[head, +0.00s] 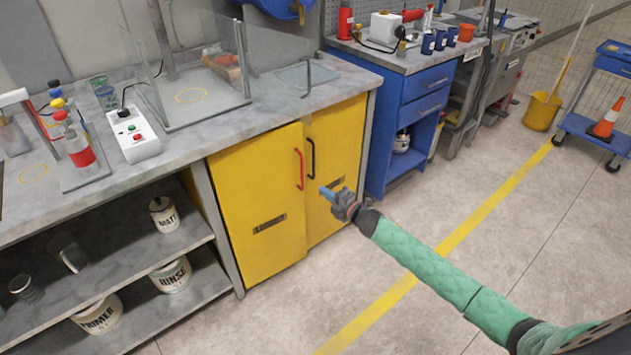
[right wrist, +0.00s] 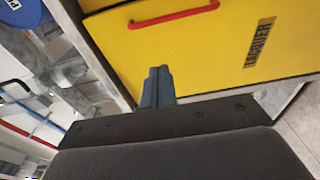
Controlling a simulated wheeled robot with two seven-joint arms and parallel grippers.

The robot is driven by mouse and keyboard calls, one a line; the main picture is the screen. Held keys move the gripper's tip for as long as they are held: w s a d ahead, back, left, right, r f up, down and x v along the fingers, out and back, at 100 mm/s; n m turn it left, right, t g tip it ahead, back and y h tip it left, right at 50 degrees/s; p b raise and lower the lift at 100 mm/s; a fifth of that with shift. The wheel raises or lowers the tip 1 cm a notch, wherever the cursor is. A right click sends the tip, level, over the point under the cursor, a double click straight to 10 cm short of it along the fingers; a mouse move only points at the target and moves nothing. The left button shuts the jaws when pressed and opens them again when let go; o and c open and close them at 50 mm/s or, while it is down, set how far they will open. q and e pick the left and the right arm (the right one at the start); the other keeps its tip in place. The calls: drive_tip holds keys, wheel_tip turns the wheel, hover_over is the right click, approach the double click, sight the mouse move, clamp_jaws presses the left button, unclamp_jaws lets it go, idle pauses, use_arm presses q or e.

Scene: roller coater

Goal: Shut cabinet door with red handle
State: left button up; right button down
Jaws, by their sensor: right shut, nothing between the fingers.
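The yellow cabinet door with the red handle (head: 250,205) is the left of two doors under the workbench in the head view. Its handle (head: 299,169) is upright near the free edge. That edge looks slightly proud of the right-hand door, so the door seems a little ajar. My right gripper (head: 328,193) is shut and empty, in front of the right-hand door and right of the red handle. The right wrist view shows the red handle (right wrist: 174,15) above my blue fingertips (right wrist: 157,84), apart from them. Contact with the door cannot be told. My left gripper is not in view.
The right-hand yellow door (head: 335,160) has a black handle (head: 311,158). The grey worktop (head: 185,148) overhangs both doors. Open shelves with labelled tubs stand left, and a blue drawer unit (head: 400,110) stands right. The floor in front is clear.

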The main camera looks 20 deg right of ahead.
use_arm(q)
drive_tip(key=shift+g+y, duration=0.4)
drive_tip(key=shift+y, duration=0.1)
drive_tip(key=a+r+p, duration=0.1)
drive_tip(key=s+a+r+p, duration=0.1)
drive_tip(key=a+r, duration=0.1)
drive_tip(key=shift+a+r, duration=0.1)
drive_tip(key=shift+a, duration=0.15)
use_arm(e)
drive_tip(key=w+d+x, duration=0.1)
drive_tip(key=d+x, duration=0.1)
drive_tip(key=x, duration=1)
drive_tip(key=shift+w, duration=0.25)
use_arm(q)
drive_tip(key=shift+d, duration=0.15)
